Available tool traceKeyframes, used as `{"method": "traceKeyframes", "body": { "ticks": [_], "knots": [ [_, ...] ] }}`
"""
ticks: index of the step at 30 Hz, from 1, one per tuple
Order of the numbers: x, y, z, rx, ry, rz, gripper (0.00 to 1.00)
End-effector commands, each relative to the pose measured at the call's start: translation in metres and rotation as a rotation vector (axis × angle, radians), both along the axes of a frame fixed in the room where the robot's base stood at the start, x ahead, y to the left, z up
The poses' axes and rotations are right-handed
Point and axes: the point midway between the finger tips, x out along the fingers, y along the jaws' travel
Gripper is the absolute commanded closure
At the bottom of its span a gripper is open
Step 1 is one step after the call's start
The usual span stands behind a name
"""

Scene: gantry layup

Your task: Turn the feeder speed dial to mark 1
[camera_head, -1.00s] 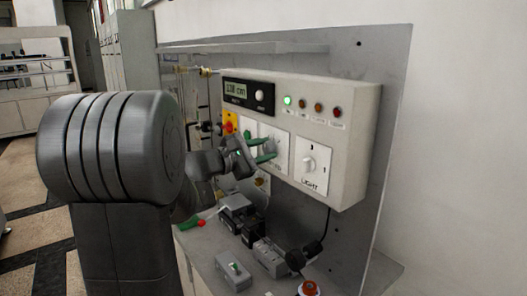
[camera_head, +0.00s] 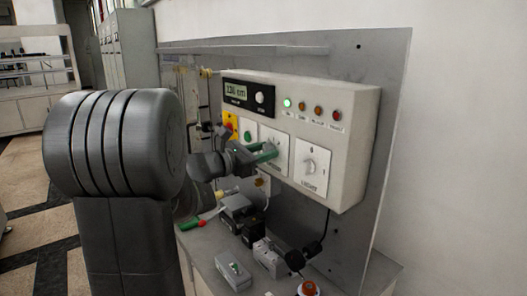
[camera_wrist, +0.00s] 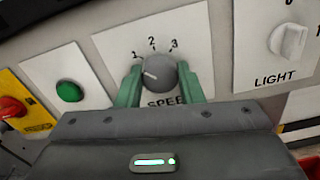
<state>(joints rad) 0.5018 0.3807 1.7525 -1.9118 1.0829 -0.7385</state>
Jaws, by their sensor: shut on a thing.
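The feeder speed dial is a grey round knob (camera_wrist: 160,73) on a white plate marked 1, 2, 3 and "SPEED" in the wrist view. Its white pointer line points left and slightly up, close to the direction of mark 1; I cannot tell if it lines up exactly. My gripper (camera_wrist: 160,86) has green fingers on both sides of the knob and is shut on it. In the head view my gripper (camera_head: 265,152) is at the speed plate (camera_head: 278,140), and its fingers hide much of the knob.
The light switch (camera_head: 309,166) is right of the speed plate. A green button (camera_wrist: 69,91) and a red knob on yellow (camera_wrist: 12,108) are to the left. A display (camera_head: 236,92) and indicator lamps (camera_head: 303,105) are above. Boxes and a grey switch box (camera_head: 233,272) stand on the bench below.

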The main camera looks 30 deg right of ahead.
Motion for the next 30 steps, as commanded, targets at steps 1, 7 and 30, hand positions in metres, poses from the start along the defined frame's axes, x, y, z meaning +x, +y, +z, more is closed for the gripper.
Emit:
{"method": "traceKeyframes", "body": {
  "ticks": [1,7,30],
  "knots": [
    [0.0,0.0,-0.001,0.001,0.004,0.0,0.89],
    [0.0,0.0,-0.001,0.001,0.005,0.0,0.89],
    [-0.001,0.028,-0.002,0.0,0.002,0.005,0.44]
  ]
}}
